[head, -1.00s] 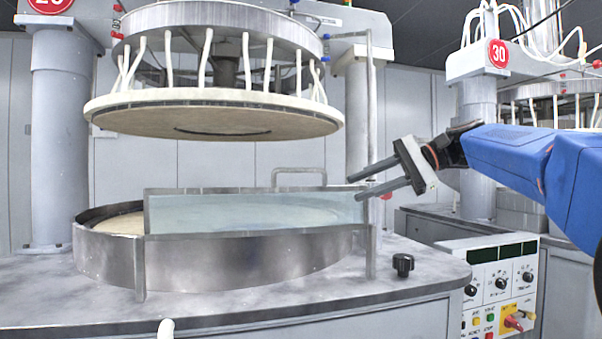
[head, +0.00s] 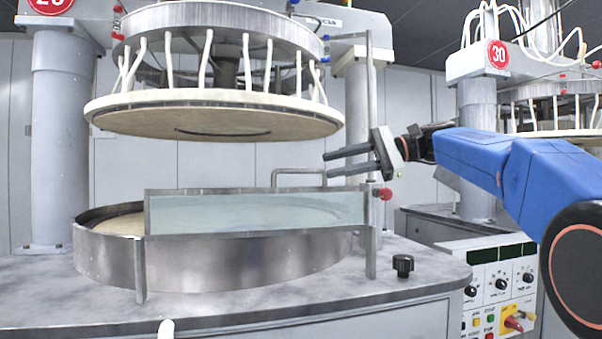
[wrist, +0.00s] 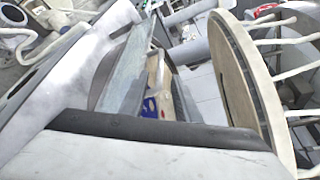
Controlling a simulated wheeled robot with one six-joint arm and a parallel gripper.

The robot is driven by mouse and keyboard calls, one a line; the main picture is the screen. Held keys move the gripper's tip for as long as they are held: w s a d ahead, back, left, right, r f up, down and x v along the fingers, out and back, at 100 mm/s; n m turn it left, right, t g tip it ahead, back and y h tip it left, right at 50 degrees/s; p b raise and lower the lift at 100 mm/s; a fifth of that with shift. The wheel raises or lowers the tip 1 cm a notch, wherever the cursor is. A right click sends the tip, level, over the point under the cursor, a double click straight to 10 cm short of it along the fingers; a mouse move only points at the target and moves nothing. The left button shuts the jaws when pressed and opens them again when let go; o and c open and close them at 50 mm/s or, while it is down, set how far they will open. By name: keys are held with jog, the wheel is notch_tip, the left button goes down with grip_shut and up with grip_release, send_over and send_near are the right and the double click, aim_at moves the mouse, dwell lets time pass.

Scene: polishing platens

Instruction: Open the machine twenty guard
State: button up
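The machine twenty guard (head: 255,213) is a clear panel in a metal frame. It stands upright across the front of the round metal basin (head: 215,262), below the raised upper platen (head: 215,112). Its bent metal handle (head: 299,172) rises from the top edge, right of the middle. My gripper (head: 326,164) points left in the head view, its two dark fingers apart with nothing seen held. The fingertips overlap the right end of the handle in the picture. I cannot tell whether they touch it or are at its depth.
A thin metal post (head: 370,150) stands at the guard's right end, close to my gripper, with a red knob (head: 384,194) beside it. A black knob (head: 403,265) sits on the grey worktop.

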aim_at(307, 170)
jog(key=x, duration=0.9)
jog(key=shift+w+a, duration=0.1)
jog(key=shift+a, duration=0.05)
grip_shut()
